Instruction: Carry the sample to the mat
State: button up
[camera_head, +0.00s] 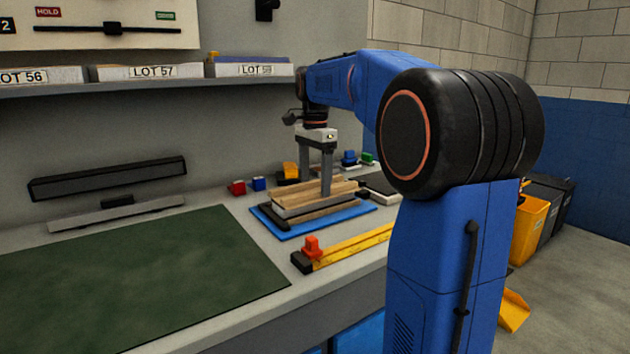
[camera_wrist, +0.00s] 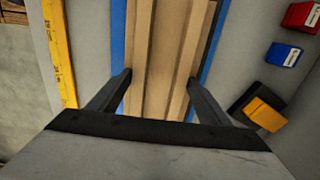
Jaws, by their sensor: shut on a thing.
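The sample is a layered panel of wood-coloured strips (camera_head: 337,190) with a grey layer below. It lies at or just above a blue sheet (camera_head: 362,210) on the bench; I cannot tell whether they touch. My gripper (camera_head: 314,186) points down from above, with one finger at each long side of the sample. It is shut on the sample. In the wrist view the ridged sample (camera_wrist: 163,45) runs between the fingers (camera_wrist: 159,78), and blue strips show on both sides. A large dark green mat (camera_head: 140,275) lies flat and bare at the left of the bench.
A yellow ruler (camera_head: 355,244) with an orange-red stop lies at the bench's front edge. Red (camera_head: 237,188), blue (camera_head: 259,184) and yellow (camera_head: 291,170) small blocks stand behind the sample. A dark bar fixture (camera_head: 110,179) stands behind the mat. A shelf with lot boxes (camera_head: 140,72) hangs above.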

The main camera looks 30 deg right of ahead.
jog(key=shift+r, duration=0.15)
notch_tip(320, 180, up, 7)
dwell(1.8)
jog(key=shift+r, duration=0.1)
jog(key=shift+a, duration=0.1)
jog(key=s+a, duration=0.1)
jog(key=a, duration=1)
jog(key=shift+a, duration=0.4)
dwell(0.9)
jog(key=shift+s+a, duration=0.1)
jog(key=shift+a, duration=0.05)
jog(key=s+a, duration=0.1)
jog(key=a, duration=1)
jog(key=shift+a, duration=0.35)
dwell(0.9)
